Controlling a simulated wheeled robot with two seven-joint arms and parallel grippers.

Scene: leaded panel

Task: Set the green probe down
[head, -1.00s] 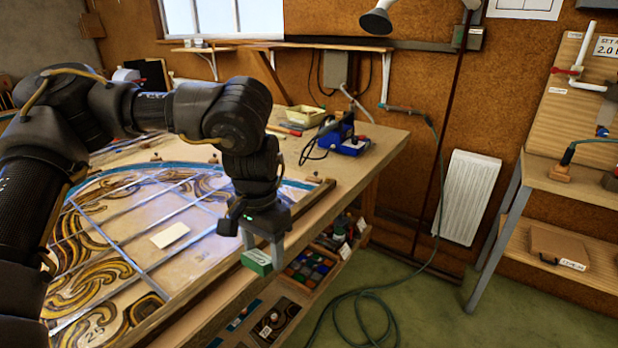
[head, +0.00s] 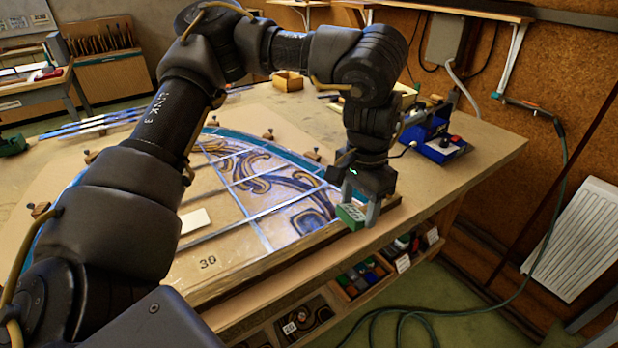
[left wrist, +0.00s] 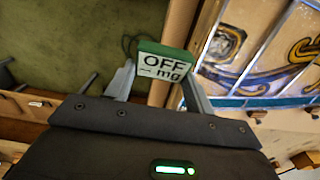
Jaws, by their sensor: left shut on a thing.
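The green probe (head: 350,216) is a small green block with a pale display face. In the left wrist view the probe (left wrist: 164,66) shows the text "OFF" and "mg" on that face. My left gripper (head: 359,207) is shut on it, one finger on each side, fingers pointing down. It holds the probe at the workbench's front edge, beside the wooden strip along the leaded panel (head: 262,190). I cannot tell whether the probe touches the wood below. My right gripper is not in view.
A blue device (head: 437,140) with a red knob stands on the bench (head: 490,140) behind the gripper. The bench top right of the gripper is mostly clear. A shelf tray with coloured pieces (head: 362,276) lies below the edge. A green hose (head: 563,160) hangs at right.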

